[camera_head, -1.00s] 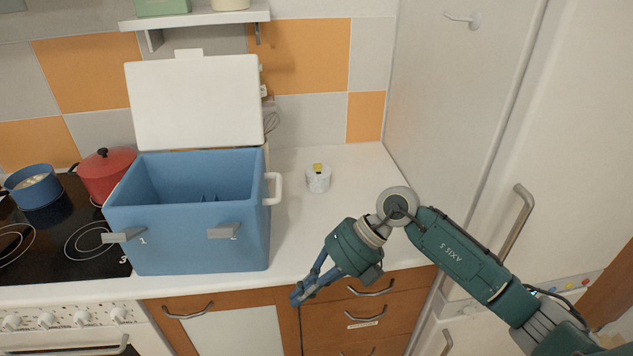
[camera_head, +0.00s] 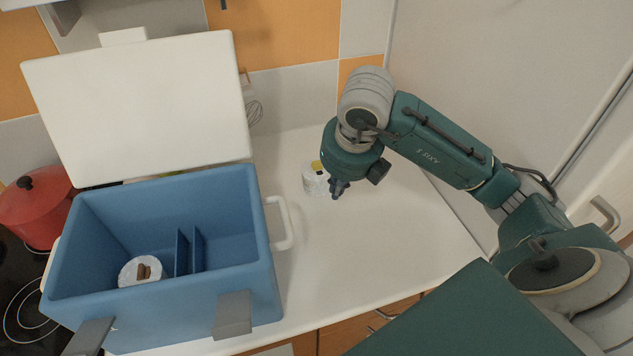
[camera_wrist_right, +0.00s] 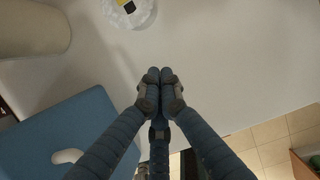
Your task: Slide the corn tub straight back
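The corn tub is a small white tub (camera_head: 313,182) with a yellow patch on top, upright on the white counter right of the blue cooler. It also shows as a round white tub (camera_wrist_right: 128,12) cut by the top edge of the wrist view. My right gripper (camera_head: 338,190) points down just right of the tub in the head view, partly overlapping its edge. In the wrist view the right gripper's fingertips (camera_wrist_right: 160,74) are together with nothing between them, and a gap of counter separates them from the tub. My left gripper is in neither current view.
The blue cooler (camera_head: 225,220) stands open at left, its white lid (camera_head: 145,105) raised and its white handle (camera_head: 288,225) sticking out toward the tub. Inside it are a white tub (camera_head: 140,272) and dividers. A whisk (camera_head: 254,112) hangs behind. Counter behind the corn tub is clear up to the tiled wall.

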